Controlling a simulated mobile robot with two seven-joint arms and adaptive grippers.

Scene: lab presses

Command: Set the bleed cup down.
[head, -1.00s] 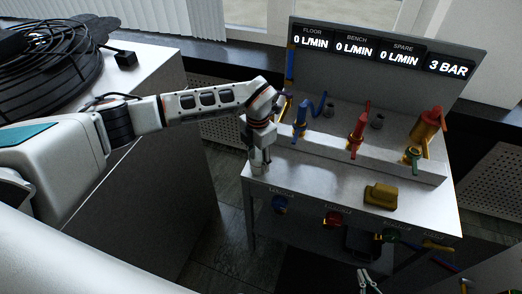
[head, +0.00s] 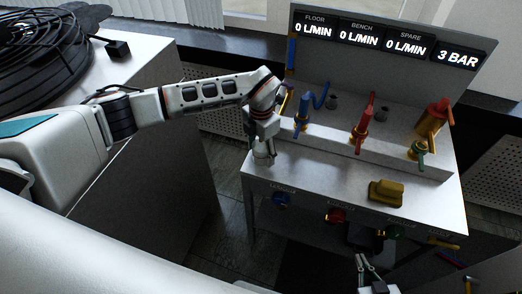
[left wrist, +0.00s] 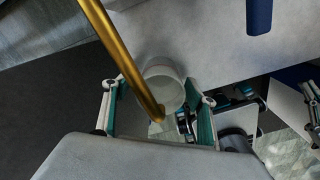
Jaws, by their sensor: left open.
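The bleed cup (head: 262,159) is a small pale cup at the left end of the grey bench top (head: 330,185). My left gripper (head: 264,143) is over it, pointing down. In the left wrist view the cup (left wrist: 163,84) shows as a whitish, open-topped cup between the two spread fingers of this gripper (left wrist: 158,98). A brass pipe (left wrist: 122,57) crosses in front of the cup and hides part of it. Whether the fingers touch the cup is not clear. My right gripper (head: 369,275) shows small at the bottom edge, below the bench front.
Blue (head: 302,121), red (head: 361,130) and green (head: 421,150) valve handles stand along the bench's raised ledge. A yellow block (head: 386,191) lies on the bench top. Coloured fittings line the front. A display panel (head: 388,45) reads 0 L/MIN three times and 3 BAR.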

